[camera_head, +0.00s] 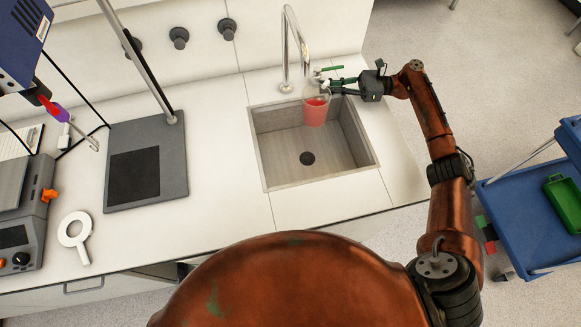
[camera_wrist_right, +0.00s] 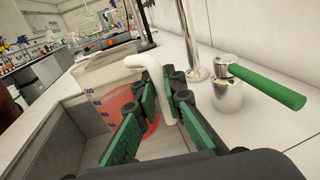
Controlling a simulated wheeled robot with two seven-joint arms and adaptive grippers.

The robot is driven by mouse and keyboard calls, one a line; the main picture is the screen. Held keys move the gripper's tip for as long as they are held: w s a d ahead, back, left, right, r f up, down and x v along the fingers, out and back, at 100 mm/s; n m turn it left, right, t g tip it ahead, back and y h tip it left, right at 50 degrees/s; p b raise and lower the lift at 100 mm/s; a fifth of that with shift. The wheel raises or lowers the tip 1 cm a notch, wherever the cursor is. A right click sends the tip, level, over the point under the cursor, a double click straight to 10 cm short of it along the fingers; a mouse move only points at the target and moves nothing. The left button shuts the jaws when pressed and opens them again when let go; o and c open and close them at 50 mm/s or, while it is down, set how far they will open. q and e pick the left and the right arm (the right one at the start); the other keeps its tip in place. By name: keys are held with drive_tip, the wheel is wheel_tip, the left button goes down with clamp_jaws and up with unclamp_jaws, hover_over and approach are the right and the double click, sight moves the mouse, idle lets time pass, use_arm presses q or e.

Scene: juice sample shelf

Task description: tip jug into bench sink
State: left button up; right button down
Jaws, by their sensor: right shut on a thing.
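The jug (camera_head: 315,112) is clear with red liquid in its lower part. My right gripper (camera_head: 335,87) is shut on its handle and holds it over the back right part of the bench sink (camera_head: 285,182). In the right wrist view the green finger pads (camera_wrist_right: 160,105) close around the jug's white handle (camera_wrist_right: 153,72), with the red liquid (camera_wrist_right: 118,100) behind them. The jug looks about upright, and the liquid is inside it. The sink's basin looks empty, with a dark drain (camera_head: 307,158) in its floor. My left gripper does not show.
A tall metal faucet (camera_head: 291,45) stands behind the sink, close to the jug. A green-handled metal fitting (camera_wrist_right: 260,85) is beside the gripper. A grey stand base (camera_head: 180,190) is left of the sink. A blue cart (camera_head: 525,215) with a green tray stands at the right.

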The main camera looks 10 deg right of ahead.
sight(322, 99)
drive_tip(key=s+a+f+n+h+p, duration=0.1)
drive_tip(key=s+f+n+h, duration=0.1)
drive_tip(key=shift+s+a+n+p, duration=0.15)
drive_tip(key=shift+a+n+p, duration=0.25)
drive_tip(key=shift+s+a+f, duration=0.15)
drive_tip(key=shift+a+f, duration=0.05)
drive_tip(key=shift+s+a+f+n+t+h+p, duration=0.2)
drive_tip(key=shift+s+a+f+n+h+p, duration=0.1)
drive_tip(key=shift+s+a+n+h+p, duration=0.15)
drive_tip(key=shift+s+a+f+n+t+h+p, duration=0.2)
drive_tip(key=shift+s+a+f+n+h+p, duration=0.15)
drive_tip(key=shift+s+a+n+p, duration=0.15)
drive_tip(key=shift+s+a+f+n+h, duration=0.55)
drive_tip(key=shift+s+f+n+h, duration=0.05)
drive_tip(key=shift+s+f+n, duration=0.1)
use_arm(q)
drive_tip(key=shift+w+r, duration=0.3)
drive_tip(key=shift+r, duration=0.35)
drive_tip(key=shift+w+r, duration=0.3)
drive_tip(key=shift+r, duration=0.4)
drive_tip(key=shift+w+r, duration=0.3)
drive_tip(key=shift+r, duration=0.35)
use_arm(e)
drive_tip(key=shift+s+a+f+n+t+h, duration=0.2)
drive_tip(key=shift+a+f+n+t+h, duration=0.1)
drive_tip(key=shift+f+t, duration=0.1)
drive_tip(key=shift+s+a+f, duration=0.1)
drive_tip(key=shift+s+f, duration=0.05)
